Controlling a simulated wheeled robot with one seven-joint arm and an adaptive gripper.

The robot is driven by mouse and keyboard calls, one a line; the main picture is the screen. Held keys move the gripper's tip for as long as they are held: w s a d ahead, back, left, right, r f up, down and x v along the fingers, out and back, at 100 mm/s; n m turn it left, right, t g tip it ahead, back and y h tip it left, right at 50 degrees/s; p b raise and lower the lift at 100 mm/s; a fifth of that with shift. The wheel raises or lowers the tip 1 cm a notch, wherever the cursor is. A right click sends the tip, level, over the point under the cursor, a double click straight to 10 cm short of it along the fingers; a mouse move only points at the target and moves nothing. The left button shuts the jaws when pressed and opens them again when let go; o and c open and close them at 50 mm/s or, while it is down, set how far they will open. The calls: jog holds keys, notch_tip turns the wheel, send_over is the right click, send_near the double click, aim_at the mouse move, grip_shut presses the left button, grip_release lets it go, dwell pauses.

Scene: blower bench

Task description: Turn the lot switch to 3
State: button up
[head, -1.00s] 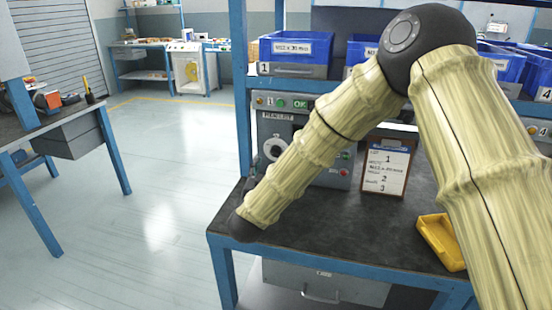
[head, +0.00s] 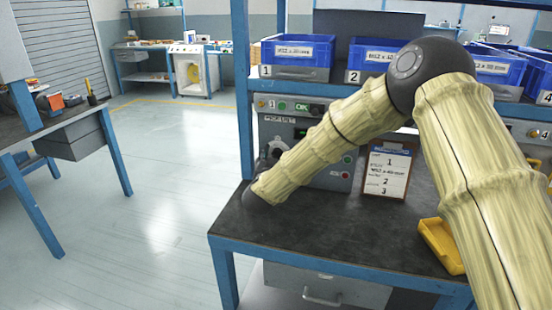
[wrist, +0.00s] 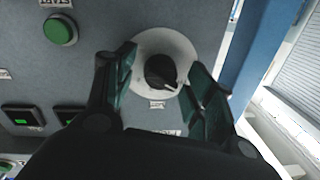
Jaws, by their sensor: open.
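In the wrist view a black rotary knob (wrist: 159,70) with a light pointer mark sits on a round white dial plate (wrist: 178,40). The pointer mark faces the lower right of that picture. Small labels by the dial are too small to read. My gripper (wrist: 163,58) is open, with one dark green finger on each side of the knob. A gap shows between each finger and the knob. In the head view the grey machine panel (head: 330,180) stands at the bench's back left.
A green button (wrist: 60,30) and dark square indicators (wrist: 22,118) lie left of the dial in the wrist view. A clipboard (head: 388,172) stands right of the panel. A yellow tray (head: 441,247) lies on the bench (head: 330,235). Blue bins (head: 297,52) line the shelf above.

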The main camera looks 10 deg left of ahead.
jog(key=c, duration=1)
jog(key=shift+f, duration=0.1)
jog(key=shift+a+f+m+h+b, duration=0.1)
jog(key=shift+m+h+b, duration=0.4)
jog(key=shift+m+b, duration=4.35)
jog(key=shift+f+m+h+b, duration=0.1)
jog(key=shift+m+h+b, duration=1.15)
jog(key=shift+m, duration=6.4)
jog(key=shift+y+b, duration=0.75)
